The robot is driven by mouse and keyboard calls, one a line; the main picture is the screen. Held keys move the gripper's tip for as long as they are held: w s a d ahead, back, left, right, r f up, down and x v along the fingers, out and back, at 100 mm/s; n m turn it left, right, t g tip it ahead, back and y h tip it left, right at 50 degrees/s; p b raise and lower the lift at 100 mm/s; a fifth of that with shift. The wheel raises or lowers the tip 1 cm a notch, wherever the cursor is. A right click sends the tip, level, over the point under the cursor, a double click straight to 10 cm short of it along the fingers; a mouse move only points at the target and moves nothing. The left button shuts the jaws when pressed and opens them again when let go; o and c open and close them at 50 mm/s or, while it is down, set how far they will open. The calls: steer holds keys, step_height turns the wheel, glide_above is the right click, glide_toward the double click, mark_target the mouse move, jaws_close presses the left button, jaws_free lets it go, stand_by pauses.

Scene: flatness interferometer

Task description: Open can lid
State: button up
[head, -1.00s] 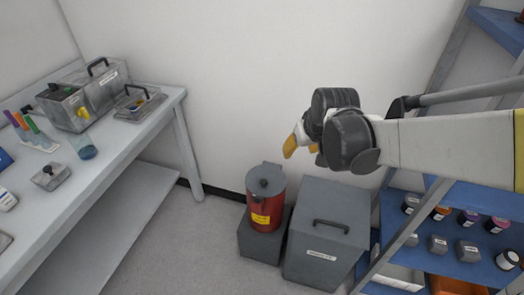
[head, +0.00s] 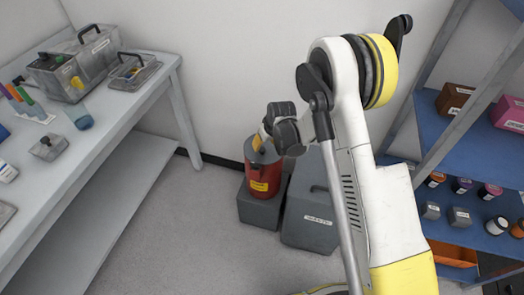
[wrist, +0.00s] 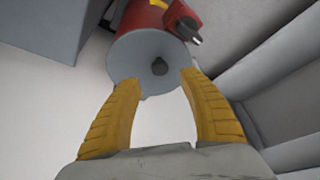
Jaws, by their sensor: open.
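The can (head: 264,178) is red with a yellow label and stands on a low grey block in the head view. In the wrist view the red can body (wrist: 143,17) shows beyond the lid. My gripper (wrist: 160,82) has its yellow fingers apart, one on each side of the lid's near part, with nothing held. I cannot tell whether the fingers touch the lid. In the head view my gripper (head: 258,141) is at the can's top and partly hides the lid.
A grey box (head: 310,222) stands right beside the can, partly behind my arm. A blue shelf rack (head: 447,148) with jars is at the right. A grey table (head: 150,88) with metal boxes is at the left. The floor in front is clear.

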mark_target(262, 149)
steer(key=b+x, duration=0.2)
steer(key=x, duration=0.4)
steer(key=shift+w+f, duration=0.1)
steer(key=shift+f, duration=0.1)
jaws_close()
